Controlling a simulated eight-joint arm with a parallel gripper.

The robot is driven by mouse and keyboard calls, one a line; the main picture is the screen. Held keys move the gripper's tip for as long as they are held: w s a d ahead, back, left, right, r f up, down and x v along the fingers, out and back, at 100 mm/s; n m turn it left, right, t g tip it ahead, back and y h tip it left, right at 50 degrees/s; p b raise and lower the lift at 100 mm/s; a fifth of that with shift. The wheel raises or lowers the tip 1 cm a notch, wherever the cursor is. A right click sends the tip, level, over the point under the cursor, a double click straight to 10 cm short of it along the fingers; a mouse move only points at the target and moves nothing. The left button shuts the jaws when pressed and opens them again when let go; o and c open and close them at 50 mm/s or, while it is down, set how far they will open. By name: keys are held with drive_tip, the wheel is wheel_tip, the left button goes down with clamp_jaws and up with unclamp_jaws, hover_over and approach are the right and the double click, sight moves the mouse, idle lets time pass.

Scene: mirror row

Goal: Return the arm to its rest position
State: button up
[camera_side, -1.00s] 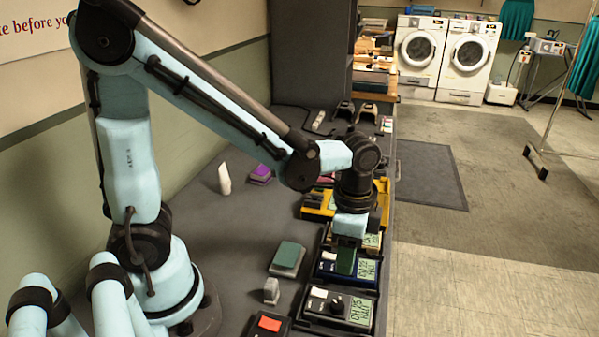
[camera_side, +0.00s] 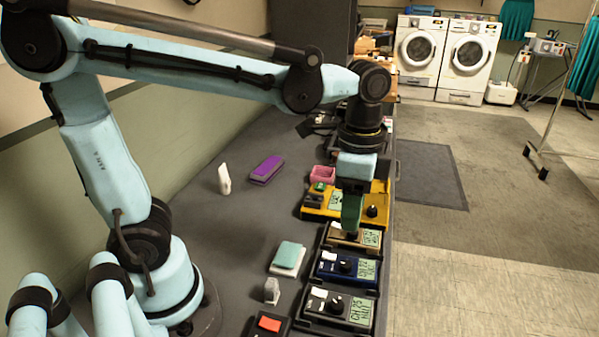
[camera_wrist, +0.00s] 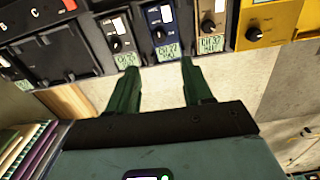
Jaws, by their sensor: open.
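My gripper (camera_side: 352,215) hangs above the row of devices in the side view, its fingers pointing down in front of the yellow device (camera_side: 345,206). In the wrist view my gripper (camera_wrist: 158,78) shows two green fingers spread apart with nothing between them. My arm is raised and stretches from its base at the left to the row. Below the gripper are the tan device (camera_side: 352,236), the blue device (camera_side: 347,268) and the black device (camera_side: 338,308), each with a knob and a green display.
A purple block (camera_side: 266,169), a white upright piece (camera_side: 224,179), a pale green-topped block (camera_side: 287,257) and a small grey piece (camera_side: 271,290) stand on the dark table. A red-topped device (camera_side: 270,324) is at the front.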

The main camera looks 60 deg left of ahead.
drive_tip(key=s+a+f+n+t, duration=0.1)
drive_tip(key=a+f+n+t, duration=0.1)
drive_tip(key=a+n+t, duration=0.4)
drive_tip(key=n+t, duration=0.1)
drive_tip(key=n, duration=0.2)
drive_tip(key=shift+s+a, duration=0.2)
drive_tip(key=shift+s, duration=0.15)
idle(1.3)
